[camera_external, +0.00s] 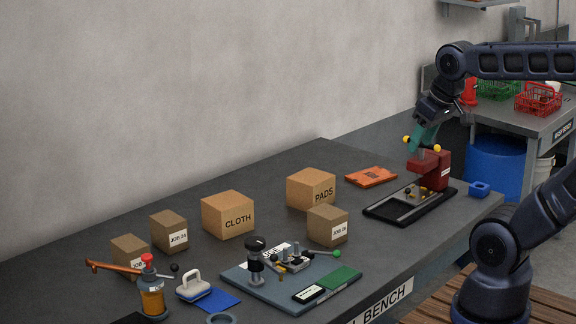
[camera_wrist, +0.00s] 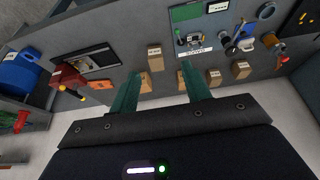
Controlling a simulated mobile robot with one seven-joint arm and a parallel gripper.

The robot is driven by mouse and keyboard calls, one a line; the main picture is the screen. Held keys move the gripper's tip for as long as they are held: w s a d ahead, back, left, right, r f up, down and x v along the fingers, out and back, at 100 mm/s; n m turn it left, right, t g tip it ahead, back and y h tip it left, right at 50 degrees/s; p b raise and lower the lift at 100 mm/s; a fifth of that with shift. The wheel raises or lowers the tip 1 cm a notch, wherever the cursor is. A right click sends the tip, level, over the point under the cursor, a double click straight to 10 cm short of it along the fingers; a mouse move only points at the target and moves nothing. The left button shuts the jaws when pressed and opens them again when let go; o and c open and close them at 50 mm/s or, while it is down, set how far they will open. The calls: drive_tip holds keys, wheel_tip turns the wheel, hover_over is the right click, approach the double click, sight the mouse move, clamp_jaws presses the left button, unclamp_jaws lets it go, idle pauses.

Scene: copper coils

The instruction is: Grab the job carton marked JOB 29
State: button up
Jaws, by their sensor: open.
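Three small brown job cartons stand upright on the dark bench. One (camera_external: 328,227) is right of centre, in front of the PADS box; it also shows in the wrist view (camera_wrist: 155,57). Another (camera_external: 169,232) is left of the CLOTH box, and the third (camera_external: 130,254) is at far left, partly behind a bottle. Their labels begin with JOB, but the numbers are too small to read surely. My gripper (camera_external: 424,137) is open and empty, high above the bench's right end by the red press. Its teal fingers (camera_wrist: 160,72) show in the wrist view, apart from the cartons.
Larger CLOTH (camera_external: 228,214) and PADS (camera_external: 311,189) boxes stand among the cartons. A blue-grey fixture board (camera_external: 255,282) lies in front. An orange tray (camera_external: 371,176) lies at the back.

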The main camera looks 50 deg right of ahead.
drive_tip(key=o, duration=0.8)
drive_tip(key=shift+w, duration=0.1)
drive_tip(key=w+a+r, duration=0.2)
drive_tip(key=w, duration=0.6)
drive_tip(key=w+a+r, duration=0.2)
drive_tip(key=w, duration=0.6)
hover_over(130, 243)
drive_tip(key=s, duration=0.3)
drive_tip(key=shift+m, duration=0.3)
drive_tip(key=f, duration=2.4)
drive_tip(key=shift+a+f, duration=0.3)
drive_tip(key=x, duration=0.5)
drive_tip(key=shift+f, duration=0.15)
drive_tip(key=shift+s+d+x, duration=0.1)
drive_tip(key=shift+s+x, duration=0.05)
drive_tip(key=shift+x, duration=0.8)
drive_tip(key=shift+s+d+x, duration=0.1)
drive_tip(key=shift+d+x, duration=0.05)
drive_tip(key=shift+x, duration=0.8)
drive_tip(key=shift+s+d+x, duration=0.1)
drive_tip(key=shift+s+x, duration=0.05)
drive_tip(key=shift+x, duration=0.75)
